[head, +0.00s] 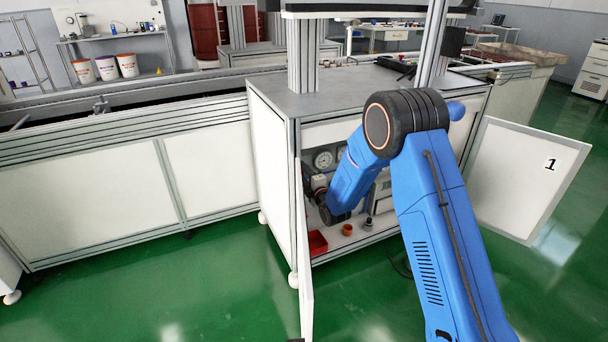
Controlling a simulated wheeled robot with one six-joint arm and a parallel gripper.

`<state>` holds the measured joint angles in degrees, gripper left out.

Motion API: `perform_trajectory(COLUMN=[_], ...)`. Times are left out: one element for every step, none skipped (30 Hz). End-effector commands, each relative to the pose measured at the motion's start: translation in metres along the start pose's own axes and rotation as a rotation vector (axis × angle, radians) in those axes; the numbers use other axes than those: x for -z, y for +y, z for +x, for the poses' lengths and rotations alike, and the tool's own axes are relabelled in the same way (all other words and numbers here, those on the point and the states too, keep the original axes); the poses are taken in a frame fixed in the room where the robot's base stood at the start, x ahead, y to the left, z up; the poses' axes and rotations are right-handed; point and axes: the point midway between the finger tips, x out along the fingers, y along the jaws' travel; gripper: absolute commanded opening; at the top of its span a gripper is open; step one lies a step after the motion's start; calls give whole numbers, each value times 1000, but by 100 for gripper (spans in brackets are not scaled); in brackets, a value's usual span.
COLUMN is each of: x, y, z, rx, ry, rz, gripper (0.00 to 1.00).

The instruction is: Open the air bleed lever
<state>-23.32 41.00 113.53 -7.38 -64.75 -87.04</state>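My blue arm reaches into the open cabinet (258,150) under the conveyor's work surface. My gripper (311,181) is small and dark at the cabinet's left inner side, partly hidden by the cabinet's edge and my wrist. I cannot make out its fingers or whether it holds or touches anything. A round pressure gauge (323,158) shows on the back panel, just right of and above my gripper. A second gauge is partly covered by my arm. I cannot pick out the air bleed lever; it is hidden or too small to tell.
A red bin (317,243), an orange cup (347,230) and a small dark fitting (368,222) are on the cabinet floor. One door (306,270) stands open at left, another marked 1 (525,180) at right. The green floor (170,280) in front is clear.

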Motion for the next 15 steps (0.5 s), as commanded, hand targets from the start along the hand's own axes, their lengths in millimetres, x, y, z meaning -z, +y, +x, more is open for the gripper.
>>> perform_trajectory(x=[1, 1, 1, 1, 2, 2, 2, 2, 2, 2, 2, 2, 2, 2, 2], y=[-1, -1, -1, -1, -1, -1, -1, -1, -2, -2, -2, -2, -2, -2, -2], z=[0, 0, 0, 0, 0, 0, 0, 0, 0, 0, 0, 0, 0, -1, -1], rx=[2, 2, 2, 2, 2, 2, 2, 2, 3, 3, 3, 3, 3, 3, 3], ry=[2, 2, 2, 2, 2, 2, 2, 2, 2, 2, 2, 2, 2, 2, 2], rz=[-5, -8, -10, -11, -12, -13, -13, -13, -13, -13, -13, -13, -13, -13, -12], gripper=[22, 22, 22, 22, 22, 22, 22, 22, 22, 22, 22, 22, 22, 22, 52])
